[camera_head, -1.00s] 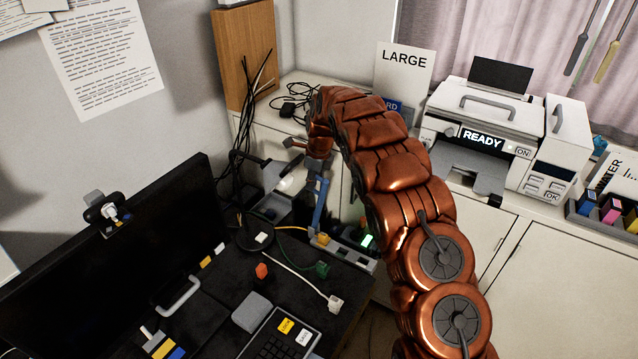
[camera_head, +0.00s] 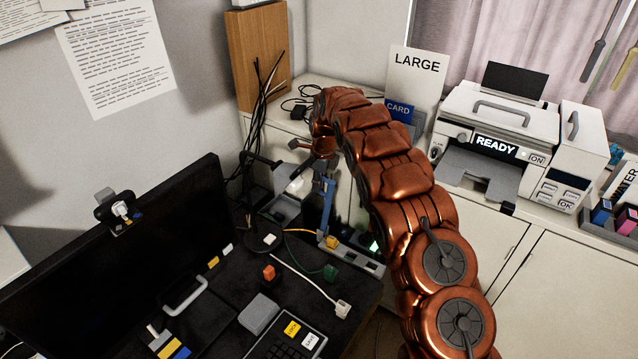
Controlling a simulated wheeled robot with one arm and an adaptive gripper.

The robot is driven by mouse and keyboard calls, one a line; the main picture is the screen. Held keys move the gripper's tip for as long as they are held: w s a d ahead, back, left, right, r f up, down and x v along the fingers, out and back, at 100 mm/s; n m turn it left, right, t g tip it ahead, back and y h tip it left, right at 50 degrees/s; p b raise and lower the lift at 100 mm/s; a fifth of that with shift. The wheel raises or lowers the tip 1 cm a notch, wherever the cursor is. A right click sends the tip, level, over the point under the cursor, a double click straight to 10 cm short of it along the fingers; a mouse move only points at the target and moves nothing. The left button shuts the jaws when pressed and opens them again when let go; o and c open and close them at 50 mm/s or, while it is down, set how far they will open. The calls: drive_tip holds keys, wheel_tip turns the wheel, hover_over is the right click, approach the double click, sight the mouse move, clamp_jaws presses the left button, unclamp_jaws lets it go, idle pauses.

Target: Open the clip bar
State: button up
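A blue upright bar (camera_head: 327,205) stands at the back of the desk, by a grey power strip (camera_head: 358,257); it may be the clip bar, but I cannot tell for sure. My gripper (camera_head: 308,160), at the end of my copper arm, is small and partly hidden by the arm. It hangs just above the bar's top and a white plug-like piece (camera_head: 296,186). I cannot tell whether it touches either one, or whether its fingers are apart.
A black monitor (camera_head: 130,262) fills the left. Black cables (camera_head: 262,130) rise behind the desk. Loose plugs, a keypad (camera_head: 287,336) and a grey block (camera_head: 259,313) lie on the desk. A printer (camera_head: 492,145) and a LARGE sign (camera_head: 416,75) stand on the cabinet.

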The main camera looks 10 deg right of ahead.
drive_tip(key=o, duration=0.3)
drive_tip(key=r, duration=0.7)
drive_tip(key=s+d+r, duration=0.1)
drive_tip(key=r, duration=0.3)
drive_tip(key=shift+r, duration=0.4)
